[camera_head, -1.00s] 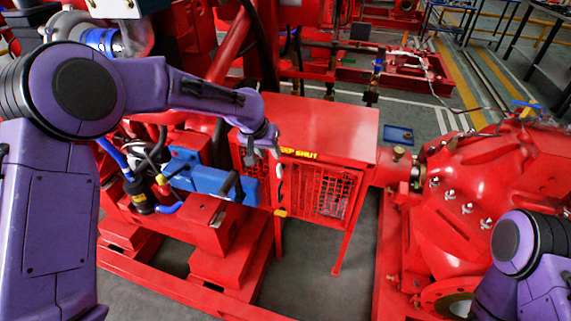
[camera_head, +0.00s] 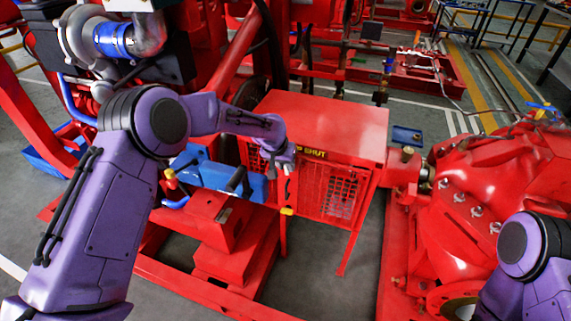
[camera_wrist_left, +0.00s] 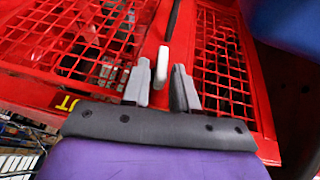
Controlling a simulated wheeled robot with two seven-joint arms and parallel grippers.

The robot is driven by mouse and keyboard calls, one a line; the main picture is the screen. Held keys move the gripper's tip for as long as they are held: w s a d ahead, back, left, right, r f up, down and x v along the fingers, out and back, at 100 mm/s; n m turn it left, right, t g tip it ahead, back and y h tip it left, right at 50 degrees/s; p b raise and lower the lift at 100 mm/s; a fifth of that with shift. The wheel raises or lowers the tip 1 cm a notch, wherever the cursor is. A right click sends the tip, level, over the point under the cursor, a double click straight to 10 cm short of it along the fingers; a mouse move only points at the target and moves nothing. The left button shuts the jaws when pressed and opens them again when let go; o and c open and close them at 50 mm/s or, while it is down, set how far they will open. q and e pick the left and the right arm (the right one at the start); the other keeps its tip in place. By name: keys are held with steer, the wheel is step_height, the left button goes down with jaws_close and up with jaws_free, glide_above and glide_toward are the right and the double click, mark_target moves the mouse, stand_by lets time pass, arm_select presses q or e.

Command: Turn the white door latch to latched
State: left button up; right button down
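The white door latch (camera_wrist_left: 162,62) shows in the left wrist view as a small pale bar on the red mesh doors. It lies between the tips of my left gripper (camera_wrist_left: 161,80). The fingers are apart, with a visible gap on both sides of the latch, and are not closed on it. In the head view my left gripper (camera_head: 279,163) is at the front of the red guard box (camera_head: 330,125), just below its top edge, and largely covers the latch there. My right gripper is out of view.
A blue box-shaped part (camera_head: 232,181) with a dark handle sits just left of the doors. A yellow piece (camera_head: 287,211) is on the frame below my left gripper. The red pump (camera_head: 485,185) stands to the right. Grey floor is open below the doors.

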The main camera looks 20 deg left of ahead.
arm_select(q)
jaws_close()
steer(key=shift+s+d+r+y+p, duration=0.1)
steer(key=shift+r+y+p, duration=0.1)
steer(key=shift+y+p, duration=0.35)
steer(key=shift+f+y+p, duration=0.1)
steer(key=shift+y+p, duration=0.15)
steer(key=shift+p, duration=0.15)
steer(key=shift+f, duration=0.1)
steer(key=shift+o, duration=1.8)
jaws_free()
steer(key=v, duration=1)
steer(key=shift+r, duration=0.3)
